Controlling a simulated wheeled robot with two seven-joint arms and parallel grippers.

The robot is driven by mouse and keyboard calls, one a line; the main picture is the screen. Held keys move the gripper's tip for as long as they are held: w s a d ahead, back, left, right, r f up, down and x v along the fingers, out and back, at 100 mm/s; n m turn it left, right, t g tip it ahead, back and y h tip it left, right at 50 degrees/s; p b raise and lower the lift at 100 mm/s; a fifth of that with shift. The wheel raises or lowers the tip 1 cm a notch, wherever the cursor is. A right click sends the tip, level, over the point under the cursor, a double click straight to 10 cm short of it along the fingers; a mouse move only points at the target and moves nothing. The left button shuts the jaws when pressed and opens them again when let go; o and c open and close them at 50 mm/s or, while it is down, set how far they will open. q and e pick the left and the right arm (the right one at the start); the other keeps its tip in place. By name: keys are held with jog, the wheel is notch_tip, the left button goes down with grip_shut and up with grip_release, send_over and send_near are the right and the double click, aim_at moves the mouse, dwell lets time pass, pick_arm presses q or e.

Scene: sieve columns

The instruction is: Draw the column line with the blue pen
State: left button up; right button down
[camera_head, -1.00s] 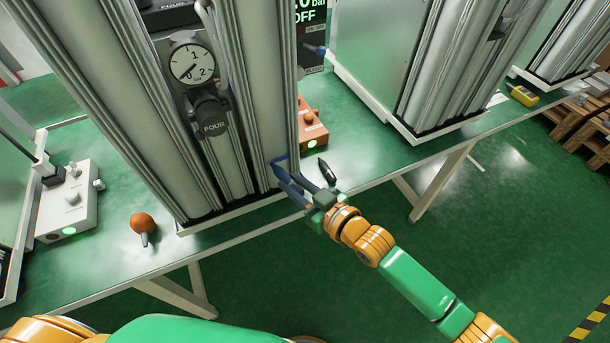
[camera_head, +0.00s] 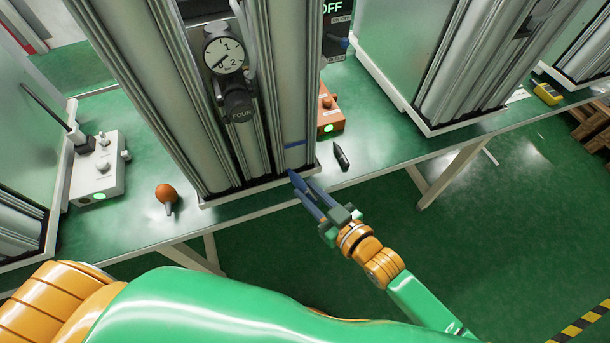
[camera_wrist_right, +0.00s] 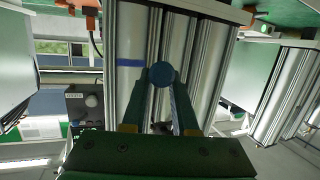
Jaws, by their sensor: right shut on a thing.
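The blue pen (camera_head: 294,177) is held in my right gripper (camera_head: 312,196), whose fingers are shut on it. Its end is near the foot of the column labelled FOUR (camera_head: 172,100), below a short blue line. That blue line (camera_head: 295,144) lies across the column's right-hand tube, near its lower end. In the right wrist view the round end of the pen (camera_wrist_right: 162,73) shows between the fingers, and the blue line (camera_wrist_right: 130,62) is to its left. The pen appears apart from the line. My left gripper is out of view.
A black marker-like object (camera_head: 341,157) lies on the green bench right of the column. An orange box (camera_head: 330,115) stands behind it. An orange bulb (camera_head: 166,192) and a white device (camera_head: 98,170) are at left. A pressure gauge (camera_head: 224,55) is on the column.

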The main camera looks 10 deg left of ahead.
jog(key=s+d, duration=0.1)
jog(key=s+p, duration=0.1)
jog(key=shift+s+d, duration=0.3)
jog(key=shift+d, duration=0.1)
jog(key=shift+w+f, duration=0.1)
dwell(0.3)
